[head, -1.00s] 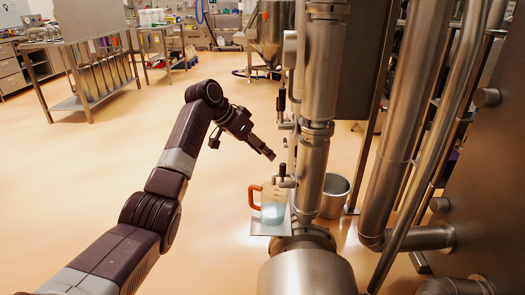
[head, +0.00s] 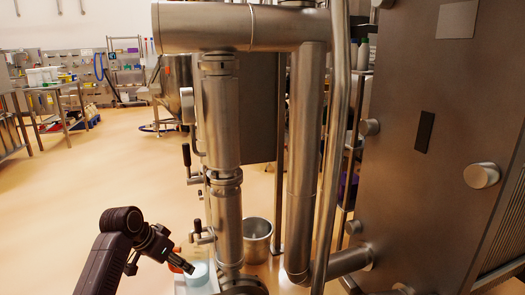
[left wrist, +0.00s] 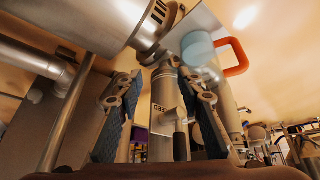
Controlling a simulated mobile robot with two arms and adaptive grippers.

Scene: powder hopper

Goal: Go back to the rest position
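My left gripper (head: 187,268) shows low in the head view, where its tips overlap the measuring jug (head: 198,274). The jug looks pale blue-white, and much of it is hidden by the gripper and the frame's lower part. In the left wrist view my left gripper (left wrist: 160,105) has its two fingers spread, with nothing held between them. The jug (left wrist: 198,47) shows there at the upper right, beyond the fingers, with its orange handle (left wrist: 236,58) and the flat plate (left wrist: 190,20). I cannot tell the exact gap between gripper and jug. My right gripper is in neither view.
A steel vertical pipe (head: 221,125) with black-handled valves stands just right of my left gripper. A steel bucket (head: 257,238) is behind it. A large steel cabinet (head: 440,130) fills the right side. Open floor (head: 90,190) lies to the left.

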